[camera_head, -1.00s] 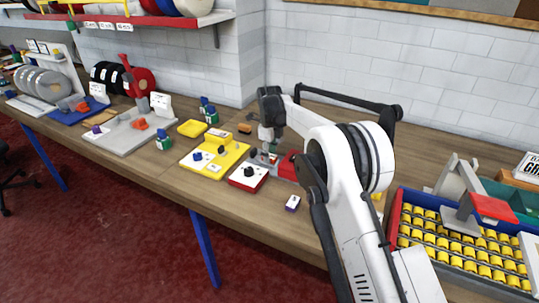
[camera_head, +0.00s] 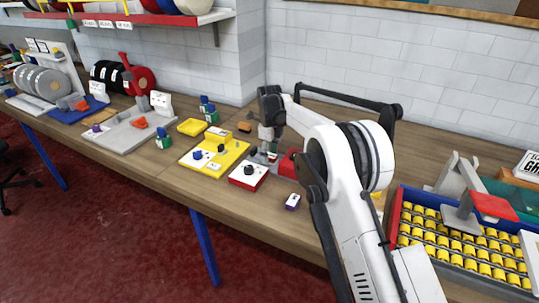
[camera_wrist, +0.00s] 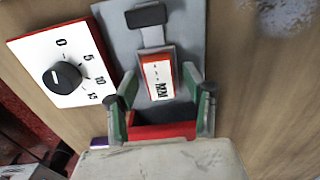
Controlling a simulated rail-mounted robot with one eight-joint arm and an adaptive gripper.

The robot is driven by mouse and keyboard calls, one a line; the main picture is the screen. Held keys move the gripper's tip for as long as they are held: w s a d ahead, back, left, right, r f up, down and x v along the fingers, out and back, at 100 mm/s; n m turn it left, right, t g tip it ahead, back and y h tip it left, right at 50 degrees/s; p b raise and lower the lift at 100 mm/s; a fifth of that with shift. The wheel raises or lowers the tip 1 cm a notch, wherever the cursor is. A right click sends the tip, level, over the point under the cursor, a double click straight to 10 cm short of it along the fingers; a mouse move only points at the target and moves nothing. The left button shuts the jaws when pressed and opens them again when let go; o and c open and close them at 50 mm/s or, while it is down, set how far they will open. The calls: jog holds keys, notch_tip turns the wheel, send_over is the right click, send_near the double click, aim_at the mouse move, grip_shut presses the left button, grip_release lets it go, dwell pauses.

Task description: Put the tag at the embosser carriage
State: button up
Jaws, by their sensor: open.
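The tag (camera_wrist: 157,72), a small white plate with dark print and an orange-red edge, lies on the grey bed of the embosser (camera_wrist: 185,25) in the wrist view. A black block on a grey stem stands beyond it. My gripper (camera_wrist: 160,95) is open, with one green-padded finger on each side of the tag's near end. I cannot tell whether the fingers touch it. In the head view my gripper (camera_head: 264,152) is low over the embosser and hides most of it. A red part (camera_wrist: 160,131) shows below, between the fingers.
A white-topped red dial box (camera_wrist: 67,76) stands close left of the embosser; it also shows in the head view (camera_head: 248,175). A yellow base (camera_head: 230,158) lies farther left. A roller crate (camera_head: 405,212) stands right.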

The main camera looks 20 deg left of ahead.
aim_at(270, 155)
notch_tip(270, 155, up, 12)
jog(key=shift+r+b, duration=0.2)
jog(key=shift+b, duration=0.1)
